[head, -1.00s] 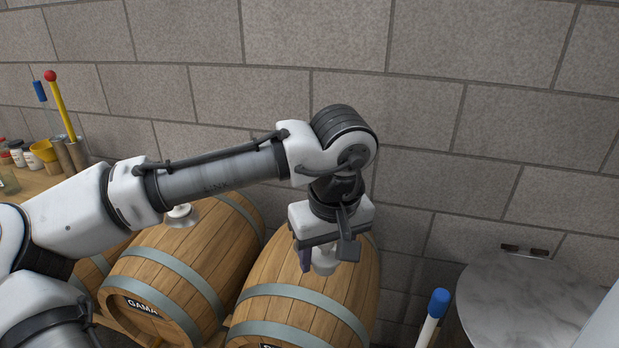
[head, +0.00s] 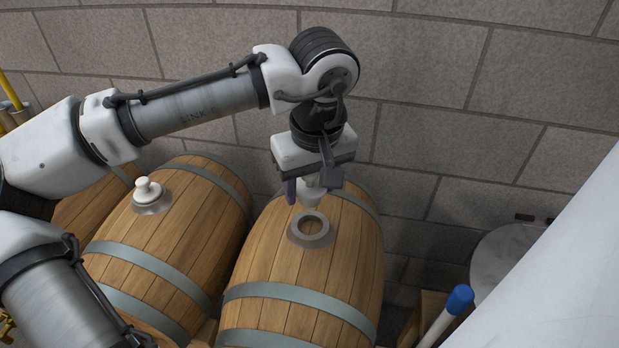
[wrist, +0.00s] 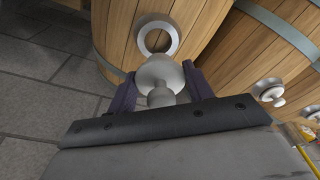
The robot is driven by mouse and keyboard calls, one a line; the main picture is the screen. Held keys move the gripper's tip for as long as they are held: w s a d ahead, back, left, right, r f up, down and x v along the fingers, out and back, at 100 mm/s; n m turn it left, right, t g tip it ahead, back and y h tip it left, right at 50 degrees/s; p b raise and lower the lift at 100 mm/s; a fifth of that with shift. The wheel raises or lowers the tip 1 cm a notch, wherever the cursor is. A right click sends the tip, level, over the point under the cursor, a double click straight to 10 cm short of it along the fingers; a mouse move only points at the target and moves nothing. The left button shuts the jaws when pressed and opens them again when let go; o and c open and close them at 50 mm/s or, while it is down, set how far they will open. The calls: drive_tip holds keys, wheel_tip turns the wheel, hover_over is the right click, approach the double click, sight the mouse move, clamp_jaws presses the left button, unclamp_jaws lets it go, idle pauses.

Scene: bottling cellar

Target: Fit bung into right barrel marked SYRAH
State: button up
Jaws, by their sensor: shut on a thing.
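My gripper (head: 308,188) is shut on a pale bung (head: 312,197), which hangs tapered end down. The bung shows large between the fingers in the wrist view (wrist: 160,75). Below it is the right barrel (head: 285,268), wooden with grey-green hoops. The bung is apart from the collar, above and slightly behind the hole as seen from the head. In the wrist view the collar (wrist: 173,39) lies just beyond the bung. No SYRAH lettering is readable now.
The barrel to the left (head: 190,220) has a white bung (head: 148,191) seated in its collar. A blue-tipped rod (head: 459,299) and a round grey surface (head: 500,262) are at the right. The block wall (head: 440,90) stands close behind.

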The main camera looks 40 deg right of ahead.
wheel_tip(320, 180, down, 6)
drive_tip(key=b, duration=0.4)
drive_tip(key=shift+r, duration=0.1)
idle(1.4)
drive_tip(key=shift+f, duration=0.65)
idle(0.5)
